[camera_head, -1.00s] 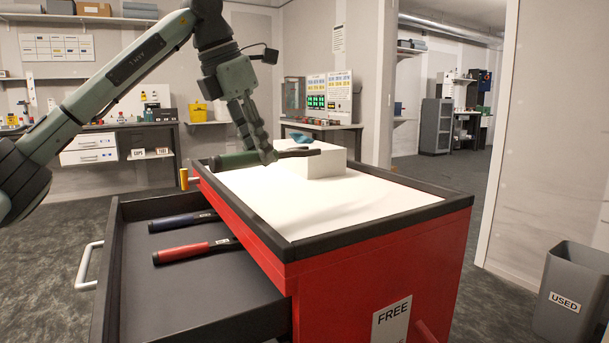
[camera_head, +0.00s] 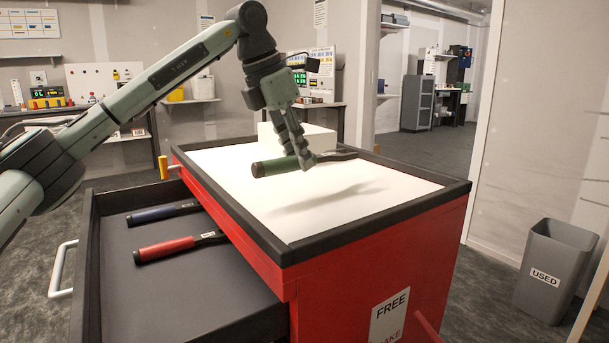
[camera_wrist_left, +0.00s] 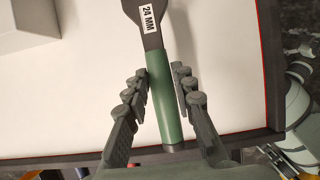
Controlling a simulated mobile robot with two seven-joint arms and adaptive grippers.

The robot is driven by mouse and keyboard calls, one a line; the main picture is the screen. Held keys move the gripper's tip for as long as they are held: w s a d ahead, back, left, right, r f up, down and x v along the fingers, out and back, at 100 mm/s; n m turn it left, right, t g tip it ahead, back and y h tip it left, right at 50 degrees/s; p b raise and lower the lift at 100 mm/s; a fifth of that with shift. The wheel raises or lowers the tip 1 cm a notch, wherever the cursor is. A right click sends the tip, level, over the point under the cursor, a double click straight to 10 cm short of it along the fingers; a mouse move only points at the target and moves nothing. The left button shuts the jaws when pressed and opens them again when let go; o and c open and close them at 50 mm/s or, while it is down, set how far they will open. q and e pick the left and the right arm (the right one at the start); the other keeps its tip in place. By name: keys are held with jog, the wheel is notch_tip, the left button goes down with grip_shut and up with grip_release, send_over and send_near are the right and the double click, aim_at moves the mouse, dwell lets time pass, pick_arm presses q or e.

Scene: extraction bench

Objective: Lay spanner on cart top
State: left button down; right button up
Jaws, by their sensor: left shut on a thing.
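The green-handled spanner (camera_head: 280,166) is held in my left gripper (camera_head: 303,163), above the white cart top (camera_head: 370,205). Its shadow falls on the cart top, apart from it. In the left wrist view the spanner (camera_wrist_left: 164,95) shows a 24 MM label on its dark shank, and the left gripper's fingers (camera_wrist_left: 158,95) stand either side of the green handle. The red cart (camera_head: 385,262) has a dark raised rim around its white top. My right gripper is not in view.
A white block (camera_head: 315,140) stands at the back of the cart top. The open drawer (camera_head: 190,290) holds a blue-handled spanner (camera_head: 160,214) and a red-handled spanner (camera_head: 175,248). A grey USED bin (camera_head: 555,270) stands at right. The front of the cart top is clear.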

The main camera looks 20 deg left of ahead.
aim_at(305, 195)
pick_arm(q)
jog(key=shift+w+d+f, duration=0.45)
jog(key=shift+w+d, duration=0.1)
jog(key=shift+w, duration=0.1)
notch_tip(305, 195, down, 4)
jog(key=shift+r, duration=0.1)
jog(key=shift+f, duration=0.2)
jog(key=c, duration=1.7)
grip_release()
jog(key=shift+f, duration=0.15)
jog(key=o, duration=0.4)
jog(key=shift+o, duration=0.2)
